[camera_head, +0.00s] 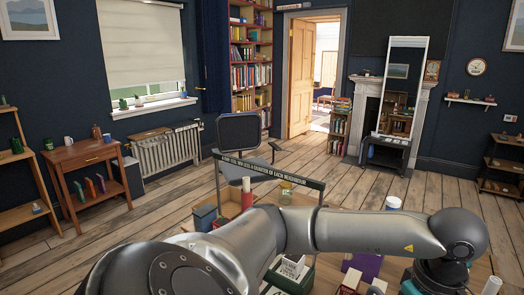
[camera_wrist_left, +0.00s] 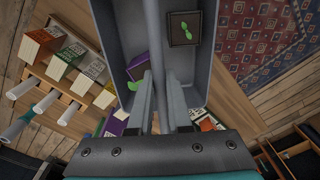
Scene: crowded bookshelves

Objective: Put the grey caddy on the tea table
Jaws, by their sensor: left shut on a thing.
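The grey caddy (camera_wrist_left: 215,72) fills the upper middle of the left wrist view, seen from above, with a central divider. My left gripper (camera_wrist_left: 160,85) is shut on that divider, one finger on each side. A brown square item with a green leaf shape (camera_wrist_left: 183,29) lies in the right compartment. Purple and green items show in or beside the left one; I cannot tell which. I cannot tell which table is the tea table. My right gripper is not in view.
A wooden table (camera_head: 232,207) with boxes, books and a lettered strip stands in front. A small dark table (camera_head: 388,150) stands by the mirror. Open floor (camera_head: 140,225) lies left.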

